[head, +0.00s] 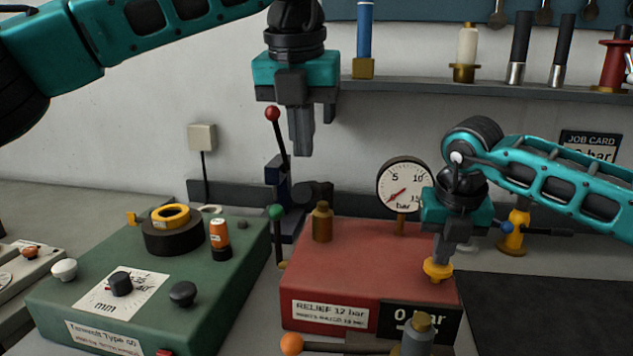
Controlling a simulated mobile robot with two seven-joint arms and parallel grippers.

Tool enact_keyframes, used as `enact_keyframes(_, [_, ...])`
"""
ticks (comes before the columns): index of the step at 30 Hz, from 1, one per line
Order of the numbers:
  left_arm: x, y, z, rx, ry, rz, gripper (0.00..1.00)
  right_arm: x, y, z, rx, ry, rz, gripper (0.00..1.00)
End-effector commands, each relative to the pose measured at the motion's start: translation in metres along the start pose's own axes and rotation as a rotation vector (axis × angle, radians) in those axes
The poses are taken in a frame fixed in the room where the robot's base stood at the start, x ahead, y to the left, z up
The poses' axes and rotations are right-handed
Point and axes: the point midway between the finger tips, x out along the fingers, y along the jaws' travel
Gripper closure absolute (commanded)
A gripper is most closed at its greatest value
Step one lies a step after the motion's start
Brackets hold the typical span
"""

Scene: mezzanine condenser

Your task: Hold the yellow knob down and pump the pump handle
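The yellow knob (437,271) sits on top of the red box marked RELIEF 12 bar. My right gripper (441,256) is directly above it, with its fingers together and their tips at the knob's top; whether they press it I cannot tell. A slanted lever with a red ball (272,114), seemingly the pump handle, rises from a dark blue block behind the red box. My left gripper (301,148) hangs pointing down just right of this lever in the picture. Its fingers look together and empty. The pressure gauge (403,185) needle points low on the dial.
A green box (120,290) with knobs stands left of the red box (350,275). A green-ball rod (277,213) stands between them. An orange-ball lever (291,344) lies in front. A yellow valve (512,235) stands behind right, near a dark mat (550,310).

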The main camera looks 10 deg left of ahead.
Motion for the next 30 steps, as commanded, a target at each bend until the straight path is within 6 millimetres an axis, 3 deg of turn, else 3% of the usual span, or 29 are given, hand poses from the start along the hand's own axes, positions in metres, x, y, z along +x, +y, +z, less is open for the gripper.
enact_keyframes(10, [0.032,0.000,0.000,0.001,-0.001,-0.002,1.00,0.002,-0.001,-0.001,0.001,0.003,-0.003,1.00])
enact_keyframes(30, [0.035,0.000,0.000,0.001,0.000,-0.003,1.00,0.002,-0.001,-0.001,0.000,0.003,-0.003,1.00])
